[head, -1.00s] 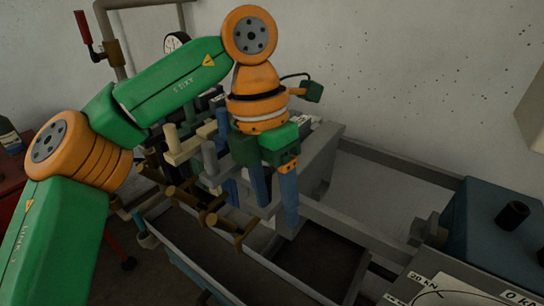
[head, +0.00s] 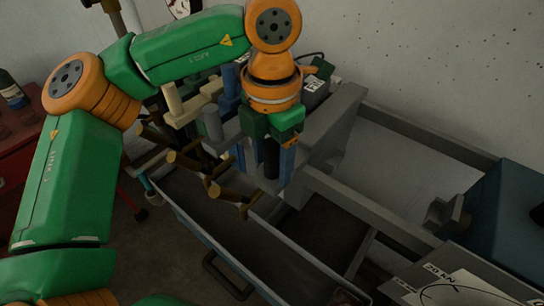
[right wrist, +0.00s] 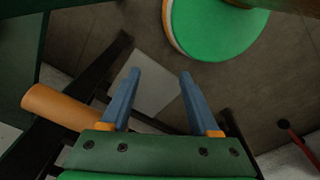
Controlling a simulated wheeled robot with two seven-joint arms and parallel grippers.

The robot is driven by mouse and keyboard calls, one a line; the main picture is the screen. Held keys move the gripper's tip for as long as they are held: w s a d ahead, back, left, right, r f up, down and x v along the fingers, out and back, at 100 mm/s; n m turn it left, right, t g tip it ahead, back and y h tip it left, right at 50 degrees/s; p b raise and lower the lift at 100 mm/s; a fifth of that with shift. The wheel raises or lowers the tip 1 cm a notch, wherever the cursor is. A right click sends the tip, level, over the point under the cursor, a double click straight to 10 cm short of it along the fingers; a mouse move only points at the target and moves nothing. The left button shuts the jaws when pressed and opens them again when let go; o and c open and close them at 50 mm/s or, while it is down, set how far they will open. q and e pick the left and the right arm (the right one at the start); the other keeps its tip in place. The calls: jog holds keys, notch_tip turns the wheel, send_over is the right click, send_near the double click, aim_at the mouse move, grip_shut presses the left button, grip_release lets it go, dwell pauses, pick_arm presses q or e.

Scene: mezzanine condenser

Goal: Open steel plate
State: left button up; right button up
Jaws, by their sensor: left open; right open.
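No part is clearly marked as the steel plate. A grey upright plate (head: 332,128) stands just right of my left gripper in the head view and is the likeliest candidate; I cannot tell if it is hinged. My left gripper (head: 268,170) is open and points down, its blue fingers on either side of a dark upright cylinder. I cannot tell if they touch it. My right gripper (right wrist: 160,72) is open and empty in the right wrist view, with floor and a pale square patch beyond its fingertips.
Several brown-gold pegs (head: 185,162) and cream and grey blocks stand left of my left gripper. A long trough (head: 240,232) with a dark handle lies in front. A blue-grey box (head: 510,215) and a dial marked kN (head: 455,290) are at right. A red cabinet (head: 22,165) is at left.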

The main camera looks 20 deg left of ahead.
pick_arm(q)
jog(key=shift+d, duration=0.1)
grip_shut()
jog(key=shift+r, duration=0.1)
dwell(1.1)
